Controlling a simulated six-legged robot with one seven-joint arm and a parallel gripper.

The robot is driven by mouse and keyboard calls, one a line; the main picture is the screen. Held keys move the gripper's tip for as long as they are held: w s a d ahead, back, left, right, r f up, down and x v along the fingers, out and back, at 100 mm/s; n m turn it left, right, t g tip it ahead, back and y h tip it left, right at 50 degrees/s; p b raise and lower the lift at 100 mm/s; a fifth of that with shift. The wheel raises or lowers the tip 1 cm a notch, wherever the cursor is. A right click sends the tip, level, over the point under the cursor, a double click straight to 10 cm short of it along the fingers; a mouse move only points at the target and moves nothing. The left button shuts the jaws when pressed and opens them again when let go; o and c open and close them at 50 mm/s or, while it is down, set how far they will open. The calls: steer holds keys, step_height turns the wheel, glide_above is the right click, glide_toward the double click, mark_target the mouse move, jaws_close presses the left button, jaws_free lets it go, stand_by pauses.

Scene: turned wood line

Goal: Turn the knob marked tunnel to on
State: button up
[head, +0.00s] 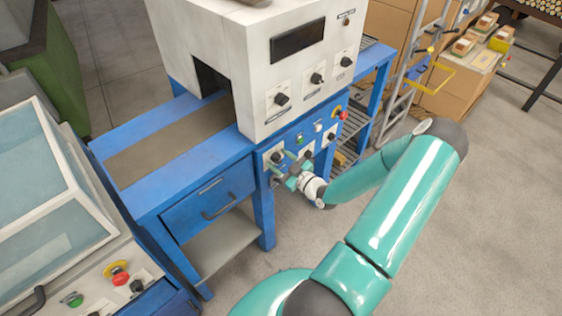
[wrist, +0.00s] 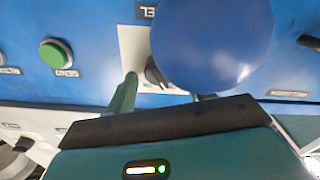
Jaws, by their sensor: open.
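My gripper (head: 283,167) is at the blue front panel (head: 316,132) of a conveyor machine, below its white box. In the wrist view my gripper (wrist: 164,92) is open, with one green finger on each side of a dark knob (wrist: 154,75). The knob sits on a pale plate, and I cannot tell whether the fingers touch it. Its label (wrist: 147,12) shows only the ending "EL". A large round blue shape (wrist: 212,40) covers the rest of the label and part of the knob, so the knob's setting is hidden.
A green button (wrist: 56,53) is left of the knob; another dark control (wrist: 308,42) is at the right edge. In the head view, a red button (head: 341,114) and several knobs are close by. A blue drawer (head: 208,199) is left of my gripper.

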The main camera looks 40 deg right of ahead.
steer(key=c, duration=1)
steer(key=shift+m, duration=0.4)
steer(key=m, duration=0.5)
steer(key=shift+d, duration=0.1)
steer(key=m, duration=0.6)
steer(key=shift+d, duration=0.1)
steer(key=o, duration=1)
